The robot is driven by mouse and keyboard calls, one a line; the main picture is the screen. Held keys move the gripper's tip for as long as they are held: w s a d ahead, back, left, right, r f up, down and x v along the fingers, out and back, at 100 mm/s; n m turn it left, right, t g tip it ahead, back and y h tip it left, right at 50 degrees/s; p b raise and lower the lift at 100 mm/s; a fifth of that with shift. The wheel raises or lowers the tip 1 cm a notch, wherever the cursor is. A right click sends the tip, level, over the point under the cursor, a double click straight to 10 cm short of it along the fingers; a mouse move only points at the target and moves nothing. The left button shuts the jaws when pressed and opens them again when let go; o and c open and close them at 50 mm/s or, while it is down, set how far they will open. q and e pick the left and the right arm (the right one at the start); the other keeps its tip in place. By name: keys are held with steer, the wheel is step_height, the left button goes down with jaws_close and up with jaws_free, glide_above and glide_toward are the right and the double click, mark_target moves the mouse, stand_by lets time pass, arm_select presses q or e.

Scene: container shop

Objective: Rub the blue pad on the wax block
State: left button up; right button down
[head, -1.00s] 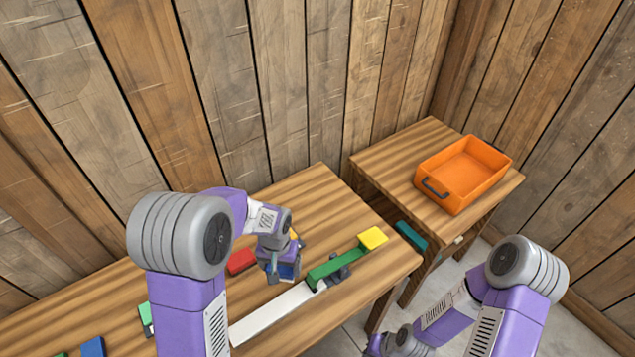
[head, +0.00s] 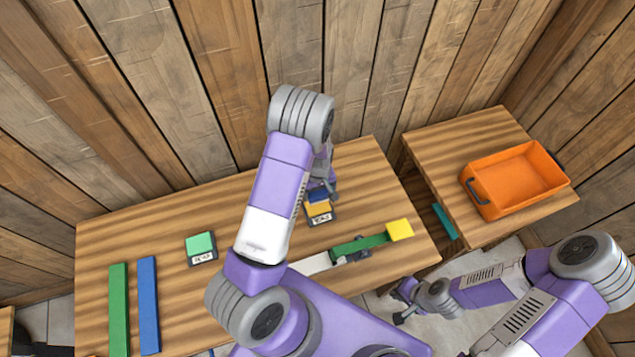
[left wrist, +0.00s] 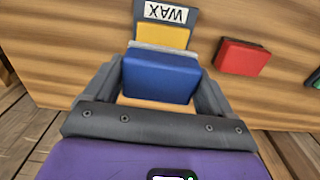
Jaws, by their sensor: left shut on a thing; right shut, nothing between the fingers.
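The blue pad (left wrist: 160,78) has a pale grey layer along its far edge. My left gripper (left wrist: 160,85) is shut on it, with a finger on either side. The yellow wax block (left wrist: 162,36) sits in a dark holder labelled WAX, right by the pad's far edge. The pad hides part of the block; I cannot tell if they touch. In the head view the blue pad (head: 319,194) is just behind the yellow block (head: 318,209), with my left gripper (head: 324,188) partly hidden by my arm. My right gripper (head: 399,316) is shut and empty, low beside the table.
A red block (left wrist: 243,57) lies right of the pad. A green bar (head: 360,245) with a yellow block (head: 399,230) is at the table's right. A green pad (head: 200,244) in a labelled holder and long green and blue bars lie left. An orange bin (head: 515,180) stands on the side table.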

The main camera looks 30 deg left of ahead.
mark_target(317, 206)
arm_select(q)
steer(key=shift+a+f, duration=0.15)
steer(key=shift+f, duration=0.05)
steer(key=shift+f+b, duration=2.25)
steer(key=shift+f, duration=0.65)
steer(key=shift+s+f+b, duration=0.1)
steer(key=shift+f+b, duration=0.4)
steer(key=shift+r+p, duration=2.65)
steer(key=shift+r, duration=0.95)
steer(key=shift+f, duration=0.1)
